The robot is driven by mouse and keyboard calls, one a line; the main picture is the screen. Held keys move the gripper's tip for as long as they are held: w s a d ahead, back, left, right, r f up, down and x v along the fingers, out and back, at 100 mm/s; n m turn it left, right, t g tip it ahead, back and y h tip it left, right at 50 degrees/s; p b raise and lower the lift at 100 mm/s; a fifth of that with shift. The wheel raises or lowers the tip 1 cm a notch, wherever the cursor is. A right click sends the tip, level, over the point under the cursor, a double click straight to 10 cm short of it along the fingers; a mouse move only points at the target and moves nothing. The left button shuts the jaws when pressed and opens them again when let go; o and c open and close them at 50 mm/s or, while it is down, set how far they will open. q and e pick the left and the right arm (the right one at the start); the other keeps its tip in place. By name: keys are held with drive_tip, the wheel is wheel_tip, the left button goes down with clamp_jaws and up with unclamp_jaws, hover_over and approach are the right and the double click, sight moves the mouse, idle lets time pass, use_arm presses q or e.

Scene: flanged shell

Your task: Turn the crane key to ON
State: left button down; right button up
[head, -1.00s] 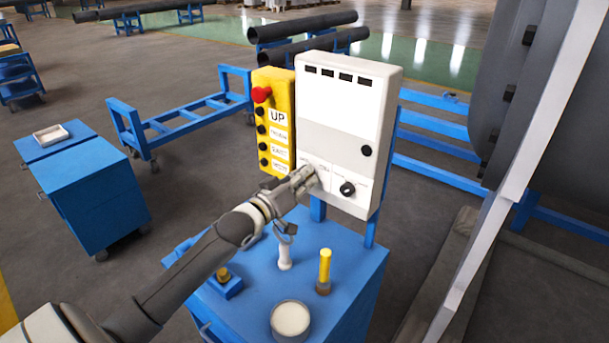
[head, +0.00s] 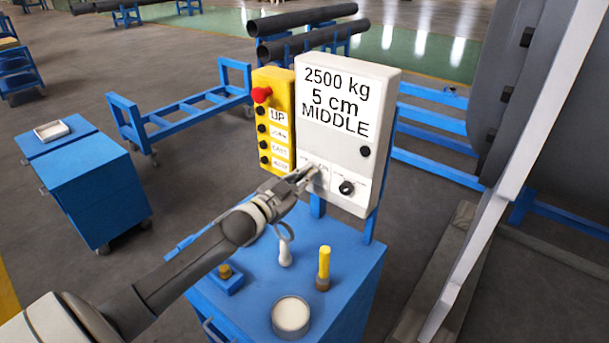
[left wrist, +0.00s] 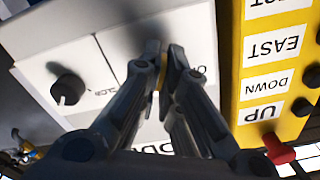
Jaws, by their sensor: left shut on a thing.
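The white crane box (head: 335,150) stands upright on the blue cart, and its display (head: 334,105) reads "2500 kg, 5 cm, MIDDLE". My left gripper (head: 309,172) is at the lower left of the box's front face. In the left wrist view its fingers (left wrist: 163,58) are shut on a small yellowish piece, which seems to be the key (left wrist: 162,74). The fingers hide most of the key and its labels, so its exact angle cannot be read. A black knob (head: 346,188) is on the box, right of the gripper. My right gripper is not in view.
A yellow button pendant (head: 273,125) with a red stop button (head: 262,95) adjoins the box on the left. On the blue cart (head: 345,270) stand a yellow-topped peg (head: 324,262), a round tin (head: 291,316) and a white-handled tool (head: 285,255).

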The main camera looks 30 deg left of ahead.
use_arm(q)
drive_tip(key=shift+m, duration=1.6)
drive_tip(key=c, duration=1.6)
unclamp_jaws()
drive_tip(key=shift+c, duration=0.2)
drive_tip(key=s, duration=1.2)
drive_tip(key=shift+a, duration=0.45)
